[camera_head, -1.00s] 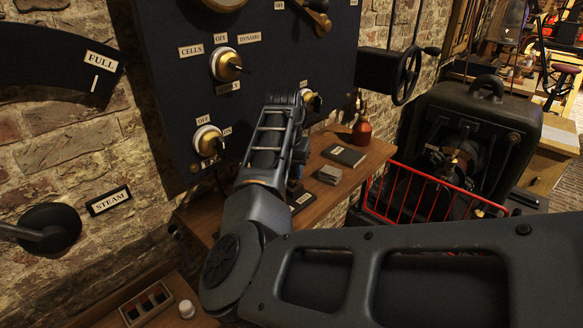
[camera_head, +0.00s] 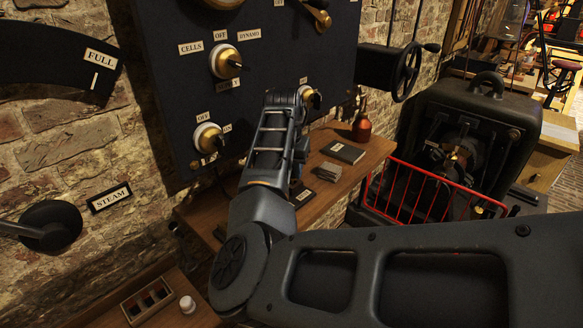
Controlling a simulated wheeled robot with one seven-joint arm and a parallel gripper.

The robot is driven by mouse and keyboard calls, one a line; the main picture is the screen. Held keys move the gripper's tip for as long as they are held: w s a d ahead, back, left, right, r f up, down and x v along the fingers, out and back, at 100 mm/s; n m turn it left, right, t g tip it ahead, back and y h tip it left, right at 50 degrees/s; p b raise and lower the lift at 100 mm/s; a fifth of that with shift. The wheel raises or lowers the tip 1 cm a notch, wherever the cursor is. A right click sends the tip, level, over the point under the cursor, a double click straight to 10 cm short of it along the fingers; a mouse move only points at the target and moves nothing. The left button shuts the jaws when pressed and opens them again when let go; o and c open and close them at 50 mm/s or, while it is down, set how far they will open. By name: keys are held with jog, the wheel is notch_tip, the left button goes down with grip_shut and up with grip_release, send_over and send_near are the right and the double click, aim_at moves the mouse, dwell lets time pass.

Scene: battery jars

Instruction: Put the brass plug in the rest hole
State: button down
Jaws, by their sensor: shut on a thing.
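My arm reaches up in front of the dark switch panel (camera_head: 165,95), its forearm covering part of the panel and of the wooden shelf. My gripper is not visible; the forearm and wrist hide it. I cannot make out the brass plug. A small brass-rimmed spot (camera_head: 195,165) shows low on the panel, below the lower left switch (camera_head: 208,138); I cannot tell whether it is the rest hole. A thin dark cord seems to hang near there.
The wooden shelf (camera_head: 375,158) holds a dark book (camera_head: 343,151), a grey stack (camera_head: 328,172) and a red-brown bottle (camera_head: 362,128). A red rail (camera_head: 425,188) fronts a black machine (camera_head: 475,125). A compartment box (camera_head: 147,301) and white jar (camera_head: 187,304) stand lower left.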

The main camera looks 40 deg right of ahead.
jog(key=shift+f+b, duration=0.3)
jog(key=shift+f, duration=0.4)
dwell(0.6)
jog(key=c, duration=0.8)
grip_release()
jog(key=shift+r, duration=0.1)
jog(key=w+v, duration=0.1)
jog(key=v, duration=0.6)
jog(key=shift+s+r+b, duration=0.3)
jog(key=shift+s+b, duration=0.15)
jog(key=shift+s, duration=0.1)
jog(key=shift+s+a+f, duration=0.1)
